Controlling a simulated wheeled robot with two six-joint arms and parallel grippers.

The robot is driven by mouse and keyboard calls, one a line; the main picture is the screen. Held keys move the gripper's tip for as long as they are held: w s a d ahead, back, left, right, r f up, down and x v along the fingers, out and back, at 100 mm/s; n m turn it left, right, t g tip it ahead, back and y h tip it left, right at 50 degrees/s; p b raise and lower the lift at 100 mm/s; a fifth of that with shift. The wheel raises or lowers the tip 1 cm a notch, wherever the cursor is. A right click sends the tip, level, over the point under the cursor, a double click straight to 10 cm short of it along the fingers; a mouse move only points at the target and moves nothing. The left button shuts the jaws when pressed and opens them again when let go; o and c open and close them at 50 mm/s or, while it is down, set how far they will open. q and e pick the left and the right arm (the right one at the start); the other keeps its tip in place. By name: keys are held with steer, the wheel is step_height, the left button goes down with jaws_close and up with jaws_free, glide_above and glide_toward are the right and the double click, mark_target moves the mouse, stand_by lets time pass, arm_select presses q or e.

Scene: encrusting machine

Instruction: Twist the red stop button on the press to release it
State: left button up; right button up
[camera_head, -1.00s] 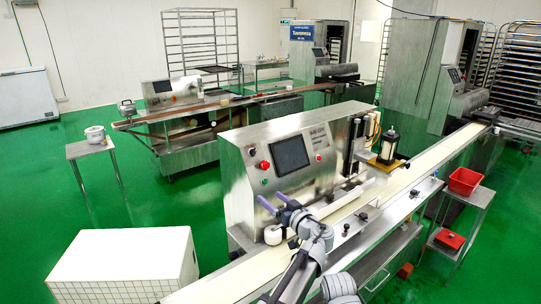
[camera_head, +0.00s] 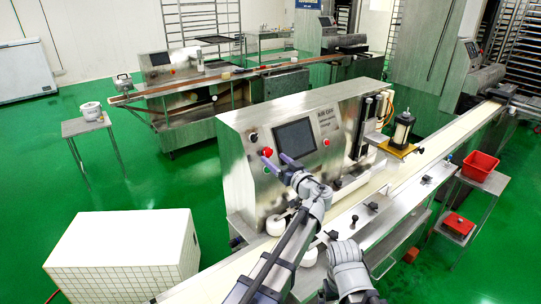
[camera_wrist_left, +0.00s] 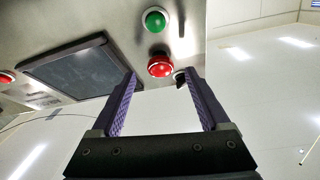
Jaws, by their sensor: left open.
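The red stop button (camera_head: 267,152) is on the left of the press's sloped metal front (camera_head: 236,160), above a green button (camera_head: 266,170). My left gripper (camera_head: 273,158) is open in front of it, with purple fingers pointing at the panel. In the left wrist view the red button (camera_wrist_left: 160,66) shows between the two fingertips (camera_wrist_left: 160,73), with the green button (camera_wrist_left: 155,19) beyond it. Nothing is held. I cannot tell whether the fingertips touch the button. My right gripper is not in view.
A dark screen (camera_head: 295,138) and a second red button (camera_head: 326,142) are right of the stop button. A black switch (camera_head: 253,137) is close to its upper left. A pale conveyor (camera_head: 400,187) runs along the press front. A white tiled box (camera_head: 125,255) stands at front left.

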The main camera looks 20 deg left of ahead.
mark_target(269, 154)
arm_select(q)
steer(key=shift+x, duration=1.9)
jaws_close()
